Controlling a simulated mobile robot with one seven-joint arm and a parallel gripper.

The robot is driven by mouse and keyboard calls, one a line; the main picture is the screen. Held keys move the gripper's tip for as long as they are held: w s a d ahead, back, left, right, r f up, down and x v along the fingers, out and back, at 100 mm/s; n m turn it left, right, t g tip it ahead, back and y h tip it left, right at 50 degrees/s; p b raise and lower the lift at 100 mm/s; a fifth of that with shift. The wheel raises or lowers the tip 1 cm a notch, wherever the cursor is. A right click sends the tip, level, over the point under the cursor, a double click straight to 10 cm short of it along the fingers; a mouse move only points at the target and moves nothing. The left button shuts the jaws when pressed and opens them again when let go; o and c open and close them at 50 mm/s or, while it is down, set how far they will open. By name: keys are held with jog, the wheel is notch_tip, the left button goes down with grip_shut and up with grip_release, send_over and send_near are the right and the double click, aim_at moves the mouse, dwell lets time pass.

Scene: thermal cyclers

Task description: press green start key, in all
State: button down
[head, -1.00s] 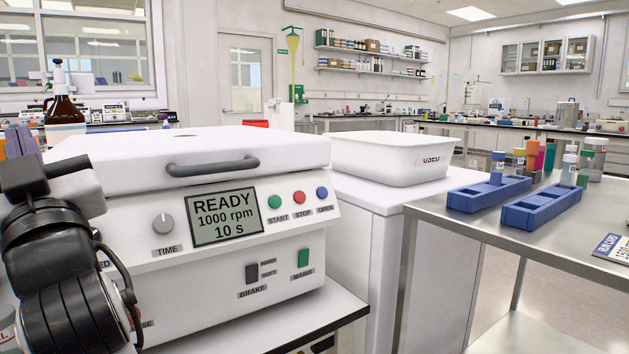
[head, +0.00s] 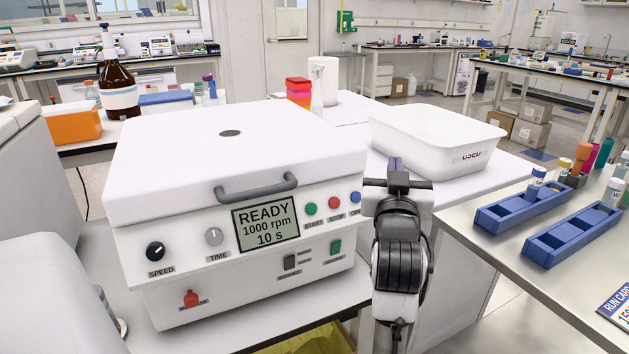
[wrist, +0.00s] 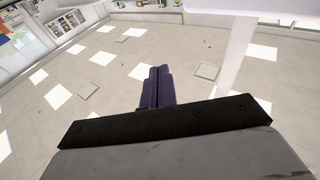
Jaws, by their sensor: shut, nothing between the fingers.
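The green START key (head: 310,209) is a small round button on the front panel of the white centrifuge (head: 230,165), just right of its display (head: 265,226). The display reads READY, 1000 rpm, 10 s. A red STOP key (head: 334,202) and a blue OPEN key (head: 355,197) sit to its right. The lid is down. My gripper (head: 395,163) is right of the panel, apart from the START key. Its dark purple fingers are together and empty in the wrist view (wrist: 158,86), which shows mostly floor and no keys.
A white bin marked USED (head: 435,140) stands behind my gripper. Blue racks (head: 515,203) with tubes are on the metal table at the right. A brown bottle (head: 118,75) stands behind.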

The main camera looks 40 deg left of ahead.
aim_at(311, 209)
jog(key=w+d+f+m+h+p, duration=0.3)
jog(key=d+h+p, duration=0.2)
jog(key=d+p, duration=0.4)
jog(key=s+a+f+n+g+y+p, duration=0.1)
jog(key=s+a+f+y, duration=0.4)
jog(key=s+a, duration=0.8)
jog(key=a+n+p, duration=0.1)
jog(key=n, duration=0.1)
jog(key=shift+s+f+n+p, duration=0.2)
jog(key=shift+n+p, duration=0.1)
jog(key=shift+n, duration=0.1)
jog(key=shift+w+a, duration=0.1)
jog(key=shift+a, duration=0.1)
jog(key=w+a+f+b, duration=0.3)
jog(key=a+b, duration=0.1)
jog(key=a, duration=0.3)
jog(key=shift+f+b, duration=0.4)
jog(key=shift+a, duration=0.15)
jog(key=shift+w+a+f+b, duration=0.15)
jog(key=shift+a+b, duration=0.15)
jog(key=shift+b, duration=0.05)
